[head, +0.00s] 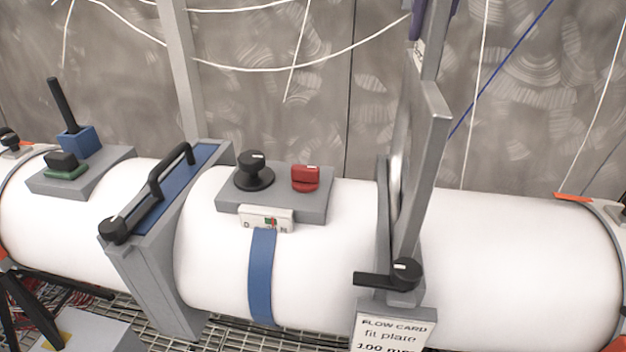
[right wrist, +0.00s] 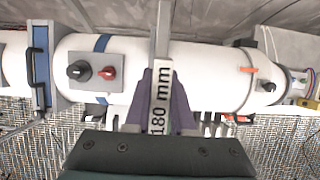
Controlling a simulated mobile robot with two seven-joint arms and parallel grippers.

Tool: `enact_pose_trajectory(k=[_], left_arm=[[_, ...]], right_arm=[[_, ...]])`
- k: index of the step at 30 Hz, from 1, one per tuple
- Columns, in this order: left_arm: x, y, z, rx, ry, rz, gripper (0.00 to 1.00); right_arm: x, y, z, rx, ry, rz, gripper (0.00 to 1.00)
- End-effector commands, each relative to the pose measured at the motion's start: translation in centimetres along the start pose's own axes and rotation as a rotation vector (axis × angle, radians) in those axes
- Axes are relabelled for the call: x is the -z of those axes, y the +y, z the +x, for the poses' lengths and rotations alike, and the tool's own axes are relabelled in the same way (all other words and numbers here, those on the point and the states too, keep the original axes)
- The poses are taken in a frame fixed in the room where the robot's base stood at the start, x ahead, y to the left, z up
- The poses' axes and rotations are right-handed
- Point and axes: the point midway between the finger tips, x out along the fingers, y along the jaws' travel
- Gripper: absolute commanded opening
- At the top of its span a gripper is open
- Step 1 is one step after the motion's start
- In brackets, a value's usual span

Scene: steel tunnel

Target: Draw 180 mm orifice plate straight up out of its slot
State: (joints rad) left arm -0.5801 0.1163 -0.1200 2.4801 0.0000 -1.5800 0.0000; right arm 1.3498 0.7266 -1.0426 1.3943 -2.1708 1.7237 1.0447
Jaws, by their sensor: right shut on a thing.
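The 180 mm orifice plate (head: 428,150) stands upright and nearly edge-on at the right of the head view, rising high above the white pipe. Its lower end is at the slot holder (head: 383,225); I cannot tell how deep it still sits there. My right gripper (head: 434,18) has purple fingers, partly cut off at the top edge of the head view. In the right wrist view the gripper (right wrist: 161,112) is shut on the plate's tab, whose label (right wrist: 160,100) reads 180 mm. My left gripper is not in view.
A black lever (head: 390,276) and a flow card (head: 391,335) reading "fit plate 100 mm" are at the slot's front. Left are a grey box with black and red knobs (head: 275,190) and a blue-topped flange with a black handle (head: 170,172). White cables hang behind.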

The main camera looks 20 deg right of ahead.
Motion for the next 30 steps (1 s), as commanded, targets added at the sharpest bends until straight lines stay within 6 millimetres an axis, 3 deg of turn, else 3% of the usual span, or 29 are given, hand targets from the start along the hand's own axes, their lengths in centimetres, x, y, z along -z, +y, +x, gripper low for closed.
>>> enact_pose_trajectory(k=[11,30], left_arm=[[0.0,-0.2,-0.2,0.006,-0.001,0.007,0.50],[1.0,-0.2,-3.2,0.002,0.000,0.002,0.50]], right_arm=[[-0.2,0.0,-0.4,-0.002,-0.002,0.000,0.00],[-1.9,0.1,-4.5,-0.003,-0.002,0.000,0.00]])
